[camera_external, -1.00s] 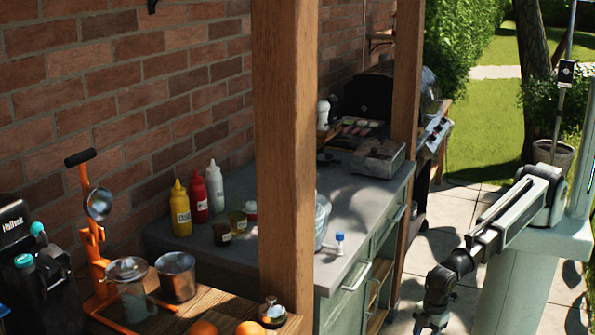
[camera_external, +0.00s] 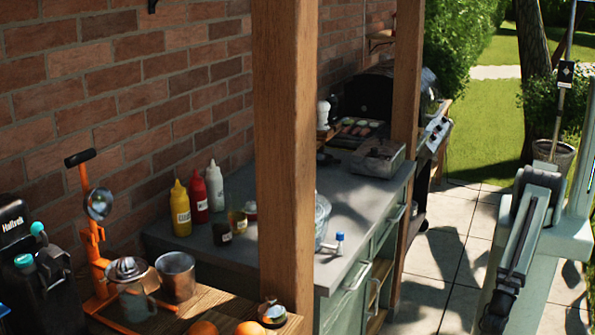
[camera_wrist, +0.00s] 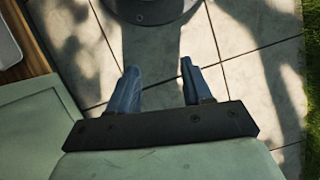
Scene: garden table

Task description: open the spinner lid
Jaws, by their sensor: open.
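A clear, bluish, bowl-like vessel, likely the spinner (camera_external: 322,218), stands on the grey counter and is mostly hidden behind the wooden post. Its lid cannot be made out. A small blue-topped piece (camera_external: 339,239) shows just right of it at the counter's front edge; I cannot tell if it belongs to the spinner. My gripper (camera_wrist: 158,88) is open and empty in the wrist view, its two fingers apart above the paving. In the external view my arm hangs at the lower right, well away from the counter, with its end cut off by the frame.
The wooden post (camera_external: 283,150) blocks part of the counter (camera_external: 350,195). A grey tray (camera_external: 378,162) and a grill stand farther back. Sauce bottles (camera_external: 198,198) stand left of the post. A wooden table with an orange juicer (camera_external: 92,240) is at the lower left.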

